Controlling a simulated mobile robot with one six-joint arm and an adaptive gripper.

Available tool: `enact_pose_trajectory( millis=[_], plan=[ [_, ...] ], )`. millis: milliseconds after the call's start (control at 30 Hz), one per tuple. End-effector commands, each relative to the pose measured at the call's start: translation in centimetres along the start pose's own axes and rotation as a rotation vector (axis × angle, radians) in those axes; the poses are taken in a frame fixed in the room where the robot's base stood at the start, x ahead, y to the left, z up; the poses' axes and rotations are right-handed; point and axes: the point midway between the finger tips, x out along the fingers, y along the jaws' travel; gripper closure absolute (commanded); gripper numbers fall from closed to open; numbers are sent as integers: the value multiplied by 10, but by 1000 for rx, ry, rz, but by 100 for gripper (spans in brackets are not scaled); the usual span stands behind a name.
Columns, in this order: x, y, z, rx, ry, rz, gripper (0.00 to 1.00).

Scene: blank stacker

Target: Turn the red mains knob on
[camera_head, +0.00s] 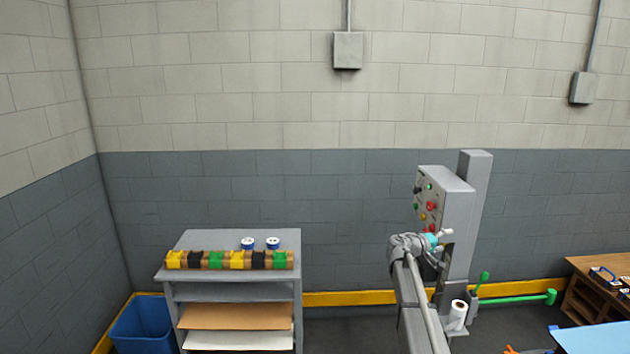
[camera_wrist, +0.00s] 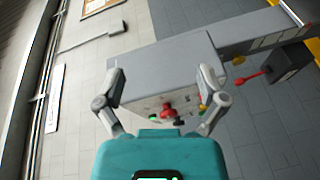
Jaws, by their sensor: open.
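A grey control box (camera_head: 455,195) stands on a post, with its button panel facing left. Red controls (camera_head: 431,206) sit among green, yellow and black ones; I cannot tell for sure which is the mains knob or its setting. In the wrist view a red knob (camera_wrist: 168,108) shows on the panel of the grey box (camera_wrist: 165,65), between my fingers as seen. My gripper (camera_wrist: 161,72) is open and empty, its two fingers spread. In the head view my gripper (camera_head: 444,235) is at the panel's lower part; contact cannot be told.
A grey shelf unit (camera_head: 228,290) with coloured blocks and two rolls on top stands left, a blue bin (camera_head: 143,325) beside it. A paper roll (camera_head: 457,314) and a green-handled tool (camera_head: 515,299) are near the post. A wooden bench (camera_head: 600,280) is at right.

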Motion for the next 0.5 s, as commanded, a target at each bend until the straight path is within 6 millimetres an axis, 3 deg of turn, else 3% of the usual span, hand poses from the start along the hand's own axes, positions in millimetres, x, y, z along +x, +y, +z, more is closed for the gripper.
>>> enact_pose_trajectory(
  millis=[267,500],
  plan=[
    [-38,-26,56,58,-92,-180,10],
    [-95,-63,122,110,-208,-441,10]
  ],
)
